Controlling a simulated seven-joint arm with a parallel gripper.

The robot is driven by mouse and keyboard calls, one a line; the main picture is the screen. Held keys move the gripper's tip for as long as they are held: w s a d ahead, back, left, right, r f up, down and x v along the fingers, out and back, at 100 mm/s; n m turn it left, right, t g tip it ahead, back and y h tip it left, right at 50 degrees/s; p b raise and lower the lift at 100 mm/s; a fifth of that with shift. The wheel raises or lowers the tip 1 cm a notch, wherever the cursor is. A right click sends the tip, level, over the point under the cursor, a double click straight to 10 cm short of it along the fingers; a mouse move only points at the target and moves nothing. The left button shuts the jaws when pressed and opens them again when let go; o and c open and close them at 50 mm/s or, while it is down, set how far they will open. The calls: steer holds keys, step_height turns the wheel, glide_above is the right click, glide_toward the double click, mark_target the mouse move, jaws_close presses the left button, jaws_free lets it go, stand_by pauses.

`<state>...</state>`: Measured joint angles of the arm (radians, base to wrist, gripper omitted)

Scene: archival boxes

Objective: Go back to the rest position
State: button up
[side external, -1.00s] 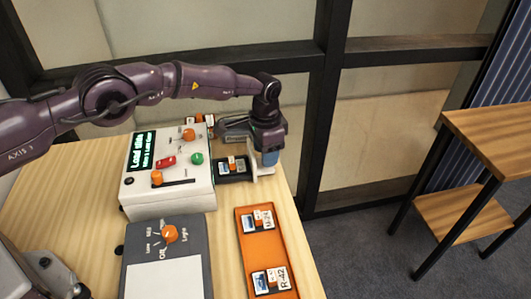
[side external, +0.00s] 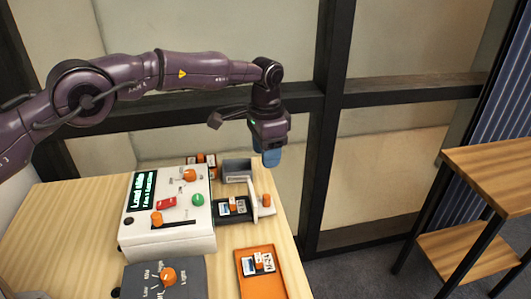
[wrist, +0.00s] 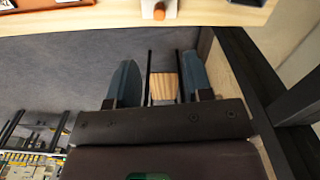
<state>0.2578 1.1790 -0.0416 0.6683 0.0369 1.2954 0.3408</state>
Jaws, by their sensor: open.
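My gripper (side external: 272,158) is raised above the right end of the wooden table, with its blue fingers pointing down and apart. In the wrist view my gripper (wrist: 160,78) is open, with nothing between the fingers but the distant floor and a piece of wood furniture. The knob also shows at the top of the wrist view (wrist: 159,11).
A white control box (side external: 140,232) with a lit screen stands on the table. A black drawer (side external: 222,216) beside it holds a labelled slide. A grey bin (side external: 237,167), an orange tray (side external: 262,288) and a grey dial box (side external: 190,265) are near. Dark window framing (side external: 328,130) stands behind.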

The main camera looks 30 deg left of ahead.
steer(key=s, duration=0.1)
steer(key=s+f+n, duration=0.1)
steer(key=s+a, duration=0.1)
steer(key=shift+s+f+g, duration=0.15)
steer(key=shift+f+g, duration=0.15)
steer(key=s+a+r+n+t, duration=0.1)
steer(key=s+a+r+n, duration=0.1)
steer(key=s+a+r, duration=0.35)
steer(key=s+a+r+n, duration=0.1)
steer(key=s+a+r, duration=0.2)
steer(key=s+r, duration=0.55)
steer(key=s+a+r+n+t, duration=0.1)
steer(key=s+a+r+t, duration=0.1)
steer(key=s, duration=0.7)
steer(key=s+a+r+n+t, duration=0.2)
steer(key=s+a+r+t, duration=0.1)
steer(key=s, duration=0.7)
step_height(320, 180, up, 2)
steer(key=shift+s+a+r, duration=0.15)
steer(key=shift+a+r, duration=0.05)
steer(key=shift+a, duration=0.4)
